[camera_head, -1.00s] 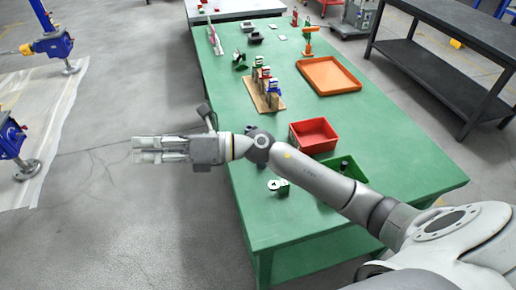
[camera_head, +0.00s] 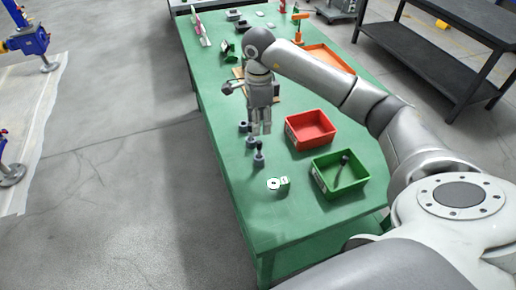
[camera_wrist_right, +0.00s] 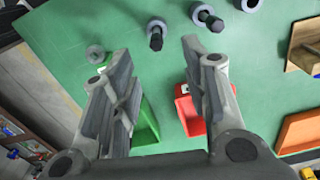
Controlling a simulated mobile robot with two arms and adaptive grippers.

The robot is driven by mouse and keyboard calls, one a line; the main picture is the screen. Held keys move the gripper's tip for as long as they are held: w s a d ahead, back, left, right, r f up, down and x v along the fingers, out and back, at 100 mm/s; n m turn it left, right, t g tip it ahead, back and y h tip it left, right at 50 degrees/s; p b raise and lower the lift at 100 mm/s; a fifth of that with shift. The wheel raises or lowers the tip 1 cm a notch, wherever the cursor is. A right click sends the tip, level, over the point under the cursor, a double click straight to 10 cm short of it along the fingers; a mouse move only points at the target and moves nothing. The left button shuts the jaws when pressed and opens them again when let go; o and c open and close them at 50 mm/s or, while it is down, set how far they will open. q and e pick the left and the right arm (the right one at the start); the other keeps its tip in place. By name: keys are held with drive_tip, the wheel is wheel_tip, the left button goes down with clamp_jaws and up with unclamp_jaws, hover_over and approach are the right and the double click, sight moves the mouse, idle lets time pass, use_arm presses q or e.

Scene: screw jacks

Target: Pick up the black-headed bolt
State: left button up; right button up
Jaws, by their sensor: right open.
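Several small grey round holders stand in a row near the table's left edge in the head view. A dark bolt (camera_head: 259,148) stands upright in the nearest holder (camera_head: 258,161); its dark head also shows in the right wrist view (camera_wrist_right: 156,41). The middle holder (camera_head: 251,142) seems to carry another dark bolt, whose head shows in the wrist view (camera_wrist_right: 215,24). The far holder (camera_head: 243,127) is partly seen. My right gripper (camera_head: 260,130) points down beside the row, open and empty, apart from the bolts. My left gripper is not in view.
A red bin (camera_head: 300,143) and a green bin (camera_head: 328,190) with a dark item inside stand to the right. An orange tray (camera_head: 345,66) lies beyond. The near table surface is mostly clear.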

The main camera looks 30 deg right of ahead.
sight(259, 142)
wheel_tip(259, 142, down, 4)
drive_tip(key=shift+f+p, duration=0.1)
drive_tip(key=shift+p, duration=0.3)
drive_tip(key=shift+s+f, duration=0.1)
drive_tip(key=shift+f, duration=0.1)
wheel_tip(259, 142, down, 4)
drive_tip(key=shift+s+f+p, duration=0.1)
drive_tip(key=shift+s+p, duration=0.05)
drive_tip(key=shift+p, duration=0.95)
drive_tip(key=shift+f, duration=0.2)
clamp_jaws()
